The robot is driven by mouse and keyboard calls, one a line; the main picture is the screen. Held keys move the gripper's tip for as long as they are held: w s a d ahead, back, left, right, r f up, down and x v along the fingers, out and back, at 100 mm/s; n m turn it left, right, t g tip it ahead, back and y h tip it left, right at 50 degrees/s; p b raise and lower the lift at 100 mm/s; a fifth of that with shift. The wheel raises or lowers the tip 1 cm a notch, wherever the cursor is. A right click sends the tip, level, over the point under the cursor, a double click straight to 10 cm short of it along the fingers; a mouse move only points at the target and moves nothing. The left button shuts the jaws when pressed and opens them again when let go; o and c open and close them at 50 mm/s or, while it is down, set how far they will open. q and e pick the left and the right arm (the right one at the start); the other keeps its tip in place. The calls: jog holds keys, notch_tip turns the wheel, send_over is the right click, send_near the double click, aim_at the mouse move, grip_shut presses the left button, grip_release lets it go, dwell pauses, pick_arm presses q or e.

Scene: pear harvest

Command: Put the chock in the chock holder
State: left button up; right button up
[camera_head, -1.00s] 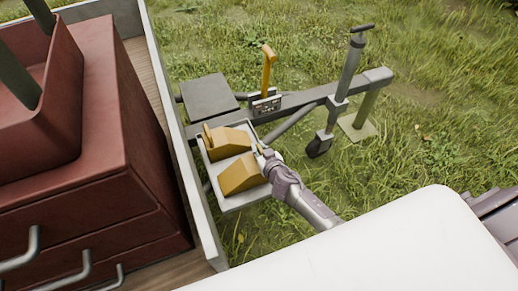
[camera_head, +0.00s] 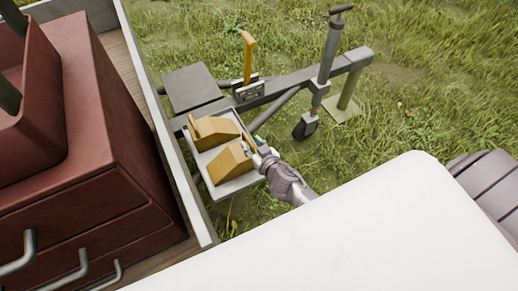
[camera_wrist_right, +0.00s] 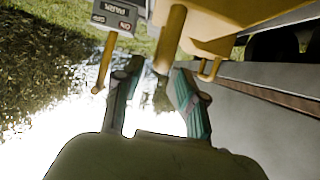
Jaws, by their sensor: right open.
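Two yellow-orange wedge chocks sit side by side in the chock holder (camera_head: 240,186), a pale grey tray on the trailer's drawbar. The far chock is at the back (camera_head: 213,131) and the near chock (camera_head: 228,164) at the front. My right gripper (camera_head: 258,147) is at the holder's right side, close beside the near chock. In the right wrist view my right gripper (camera_wrist_right: 157,88) has its two fingers apart, with a yellow bar (camera_wrist_right: 171,40) just beyond the gap between them. I cannot tell whether they touch it. My left gripper is not in view.
A red drawer cabinet (camera_head: 125,145) stands in the trailer at left, behind its grey side wall (camera_head: 165,135). A yellow lever (camera_head: 248,58) and a jack (camera_head: 329,65) rise from the drawbar. A white surface (camera_head: 340,235) fills the lower foreground. Grass lies around.

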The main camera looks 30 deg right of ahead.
jog(key=v, duration=0.6)
jog(key=s+d+f+n+g, duration=0.1)
jog(key=s+f+g, duration=0.3)
jog(key=s+f, duration=0.65)
jog(key=s+d+f+g, duration=0.1)
jog(key=s+f+g, duration=0.2)
jog(key=s+f, duration=0.75)
jog(key=s+f+n+g, duration=0.1)
jog(key=s+f+g, duration=0.4)
jog(key=s+f, duration=1)
notch_tip(320, 180, up, 6)
jog(key=s+p, duration=0.2)
jog(key=p, duration=0.2)
jog(key=shift+d, duration=0.45)
